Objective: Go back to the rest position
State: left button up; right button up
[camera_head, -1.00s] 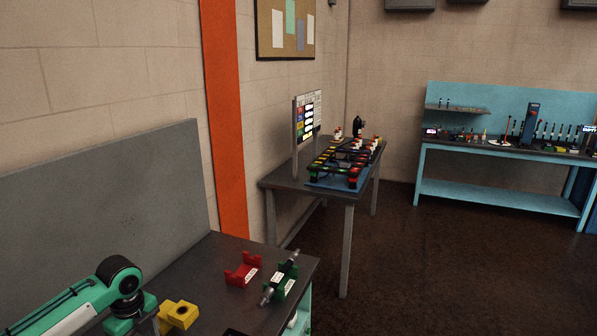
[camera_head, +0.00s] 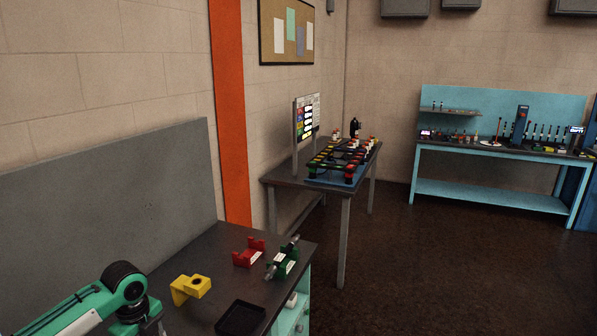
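My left arm (camera_head: 92,303) comes in at the lower left, green with a black joint. Its gripper is not clearly in view; the arm runs out of the bottom edge. My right arm and gripper do not show. On the near bench (camera_head: 215,243), a green holder (camera_head: 287,268) carries a dark hose piece with metal ends (camera_head: 293,243), lying at a slant. A red holder (camera_head: 249,253) stands left of it. A yellow block with a hole (camera_head: 190,288) is closer to my arm.
A black tray (camera_head: 240,318) lies at the near bench's front. A grey panel (camera_head: 110,190) backs the bench. Beyond it stands a table (camera_head: 285,172) with a hose rack and sign board (camera_head: 307,118). A blue workbench (camera_head: 490,196) is far right. The dark floor between is clear.

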pick_arm(q)
jog(key=s+d+f+n+t+h, duration=0.1)
jog(key=s+d+f+n, duration=0.2)
jog(key=s+d+f, duration=0.4)
jog(key=s+d+f+n+t+h, duration=0.1)
jog(key=s+d+f+n, duration=0.4)
jog(key=d, duration=0.4)
jog(key=s+a+r+n+t+y, duration=0.1)
jog(key=s+a+n, duration=0.1)
jog(key=s+n, duration=0.55)
jog(key=s+a+n+y, duration=0.15)
jog(key=s+n, duration=0.35)
jog(key=s, duration=0.5)
notch_tip(320, 180, down, 34)
jog(key=b, duration=0.5)
jog(key=s+a+f+g+b, duration=0.1)
jog(key=s+a+f+b, duration=0.1)
jog(key=s+f, duration=0.8)
jog(key=s+a+f+g+b, duration=0.1)
jog(key=s+f+b, duration=0.2)
jog(key=s+f, duration=0.7)
notch_tip(320, 180, down, 6)
jog(key=shift+a+f, duration=0.15)
jog(key=shift+a, duration=0.25)
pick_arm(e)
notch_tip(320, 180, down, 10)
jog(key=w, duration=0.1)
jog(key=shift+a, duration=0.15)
